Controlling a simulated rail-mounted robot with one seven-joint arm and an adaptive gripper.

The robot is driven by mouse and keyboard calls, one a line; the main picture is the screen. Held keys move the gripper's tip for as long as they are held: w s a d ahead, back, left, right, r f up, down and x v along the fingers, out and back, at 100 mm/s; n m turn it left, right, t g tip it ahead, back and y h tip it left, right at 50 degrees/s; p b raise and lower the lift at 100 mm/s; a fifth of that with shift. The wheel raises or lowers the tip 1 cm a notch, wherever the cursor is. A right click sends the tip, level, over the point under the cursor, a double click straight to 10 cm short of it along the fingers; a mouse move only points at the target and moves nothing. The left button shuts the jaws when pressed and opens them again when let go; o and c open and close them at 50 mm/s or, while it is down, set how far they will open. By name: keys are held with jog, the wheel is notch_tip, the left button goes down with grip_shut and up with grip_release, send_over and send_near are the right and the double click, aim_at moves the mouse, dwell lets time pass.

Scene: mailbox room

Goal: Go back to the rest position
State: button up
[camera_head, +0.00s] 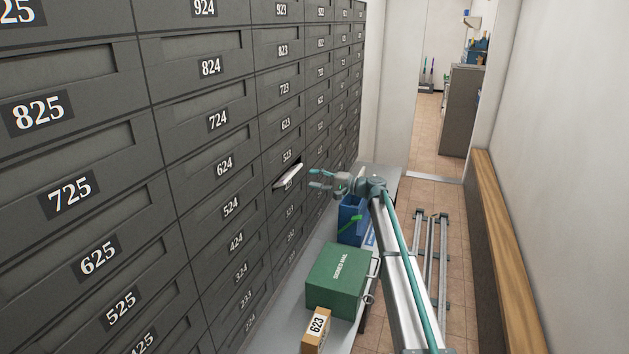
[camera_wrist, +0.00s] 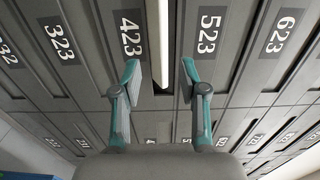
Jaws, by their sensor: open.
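My gripper (camera_head: 318,184) is open in front of the grey mailbox wall (camera_head: 184,122), with its fingers toward the slots. A white, envelope-like item (camera_head: 289,176) sticks out of a slot just above the label 423, to the left of my fingertips. In the wrist view, the two fingertips of my gripper (camera_wrist: 160,75) are spread apart with nothing shut between them. The white item (camera_wrist: 165,40) shows there edge-on as a pale strip between the labels 423 and 523. Its inner end is hidden in the slot.
Rails (camera_head: 431,260) lie on the floor. A wood-topped ledge (camera_head: 515,235) runs along the right wall. A doorway opens behind.

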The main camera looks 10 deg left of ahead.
grip_shut()
dwell(0.3)
dwell(0.9)
